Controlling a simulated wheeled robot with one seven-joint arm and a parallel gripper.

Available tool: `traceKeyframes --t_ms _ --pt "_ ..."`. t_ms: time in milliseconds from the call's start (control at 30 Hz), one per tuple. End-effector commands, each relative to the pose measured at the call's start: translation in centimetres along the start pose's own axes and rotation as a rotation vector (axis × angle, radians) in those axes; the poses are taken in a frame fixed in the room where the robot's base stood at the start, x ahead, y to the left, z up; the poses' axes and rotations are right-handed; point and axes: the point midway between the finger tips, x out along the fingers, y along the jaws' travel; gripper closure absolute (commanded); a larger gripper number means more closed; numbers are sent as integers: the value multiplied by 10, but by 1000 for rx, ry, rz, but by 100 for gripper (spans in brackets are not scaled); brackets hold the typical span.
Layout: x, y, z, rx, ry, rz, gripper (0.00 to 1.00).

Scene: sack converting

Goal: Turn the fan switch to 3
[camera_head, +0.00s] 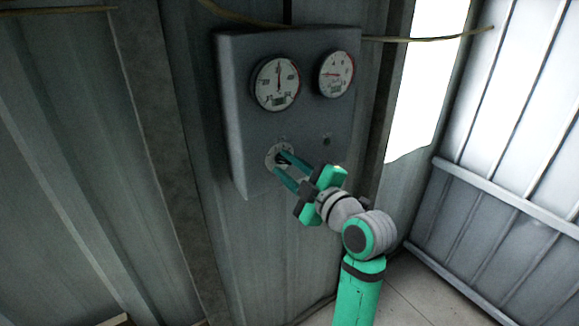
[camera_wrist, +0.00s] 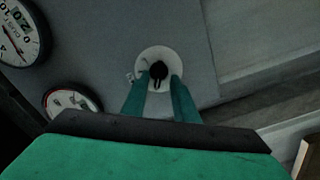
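The fan switch is a small dark knob (camera_wrist: 158,70) on a pale round dial plate (camera_wrist: 159,52), low on the grey control box. In the head view the dial plate (camera_head: 271,157) is partly covered by my fingers. My gripper (camera_head: 279,161) has its two teal fingers apart, with the tips at the dial. In the wrist view my gripper (camera_wrist: 161,79) has one finger on each side of the knob, and a narrow gap seems to show beside it. Contact is not clear. The dial's numbers and the setting are too small to read.
The grey box (camera_head: 240,120) hangs on a corrugated metal wall. Two round gauges (camera_head: 276,83) (camera_head: 336,74) sit above the switch. A small dark spot (camera_head: 326,140) is right of the dial. Cables (camera_head: 425,39) run along the wall, and a bright opening (camera_head: 428,80) is to the right.

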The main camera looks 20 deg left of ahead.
Motion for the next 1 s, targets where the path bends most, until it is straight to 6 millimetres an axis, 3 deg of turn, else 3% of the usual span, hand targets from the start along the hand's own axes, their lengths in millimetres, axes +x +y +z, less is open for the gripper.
traceKeyframes --t_ms 233,367,767,1000 --pt "-4 3 5 0 -9 6 73" --pt "-4 4 6 0 -10 6 100" --pt "-4 3 5 36 -9 5 100" --pt "-3 3 5 169 -9 4 100"
